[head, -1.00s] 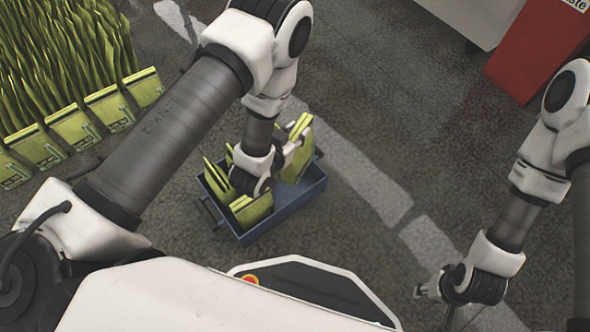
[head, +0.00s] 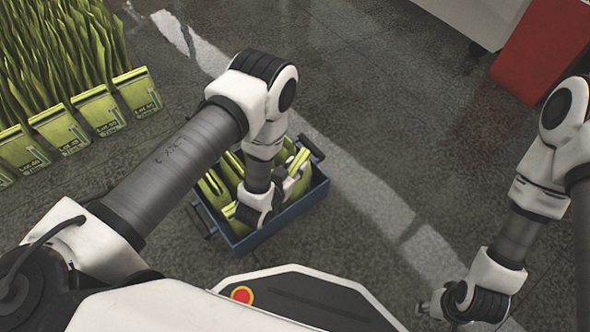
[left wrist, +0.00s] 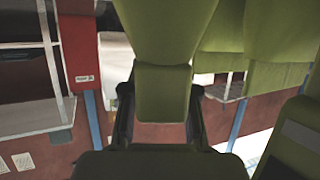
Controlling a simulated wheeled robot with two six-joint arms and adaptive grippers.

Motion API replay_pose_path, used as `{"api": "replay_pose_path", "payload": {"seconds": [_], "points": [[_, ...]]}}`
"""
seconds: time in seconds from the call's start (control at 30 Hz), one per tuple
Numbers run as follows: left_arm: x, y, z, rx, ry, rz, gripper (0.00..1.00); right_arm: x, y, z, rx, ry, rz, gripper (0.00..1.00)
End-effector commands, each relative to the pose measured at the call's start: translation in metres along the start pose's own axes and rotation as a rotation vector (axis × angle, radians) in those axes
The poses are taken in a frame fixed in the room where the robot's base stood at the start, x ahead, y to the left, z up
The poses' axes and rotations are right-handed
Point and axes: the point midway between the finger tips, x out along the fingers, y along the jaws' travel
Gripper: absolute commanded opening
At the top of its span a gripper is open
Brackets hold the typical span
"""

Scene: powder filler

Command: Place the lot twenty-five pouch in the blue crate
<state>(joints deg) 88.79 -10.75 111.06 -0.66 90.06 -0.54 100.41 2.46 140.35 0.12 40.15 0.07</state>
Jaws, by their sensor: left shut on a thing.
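The blue crate (head: 290,216) stands on the floor at the middle of the head view. Several yellow-green pouches (head: 213,186) stand in it. My left gripper (head: 291,186) is inside the crate's outline, shut on a yellow-green pouch (head: 300,158) at the crate's right part. The held pouch also shows between the fingers in the left wrist view (left wrist: 163,92). No lot number can be read on it. My arm hides part of the crate. My right gripper (head: 428,306) is at the lower right, away from the crate, and its fingers are too small to judge.
Rows of similar labelled pouches (head: 98,110) stand on the floor at the upper left. A red bin (head: 540,50) and a pale cabinet (head: 470,15) are at the upper right. The floor right of the crate is clear.

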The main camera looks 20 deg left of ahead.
Motion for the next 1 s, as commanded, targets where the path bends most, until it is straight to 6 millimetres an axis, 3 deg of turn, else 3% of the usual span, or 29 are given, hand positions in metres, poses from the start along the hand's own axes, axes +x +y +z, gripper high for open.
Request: {"api": "replay_pose_path", "payload": {"seconds": [0.27,0.3,0.33,0.37,0.73,0.87,1.0], "points": [[0.001,0.0,0.001,0.0,-0.001,0.0,0.0,0.0,0.0,0.0,0.001,0.001,0.0,0.4],[0.001,0.0,0.001,0.0,-0.002,0.0,0.39,-0.001,0.0,0.0,0.0,0.001,0.0,0.4],[0.001,0.0,0.001,0.0,-0.002,0.0,0.5,-0.001,0.0,0.0,0.0,0.001,0.0,0.4],[0.001,0.0,0.001,0.0,-0.002,0.0,0.54,-0.001,0.0,0.0,0.0,0.001,0.0,0.4],[-0.006,0.0,-0.003,0.0,-0.003,0.0,0.54,-0.006,0.0,0.0,0.0,0.0,0.0,0.4],[-0.031,0.0,-0.006,-0.001,-0.007,0.0,0.54,-0.024,0.0,0.001,-0.003,-0.002,0.0,0.4],[-0.069,0.0,-0.007,-0.001,-0.008,0.001,0.54,-0.045,-0.001,0.001,-0.006,-0.004,-0.001,0.4]]}}
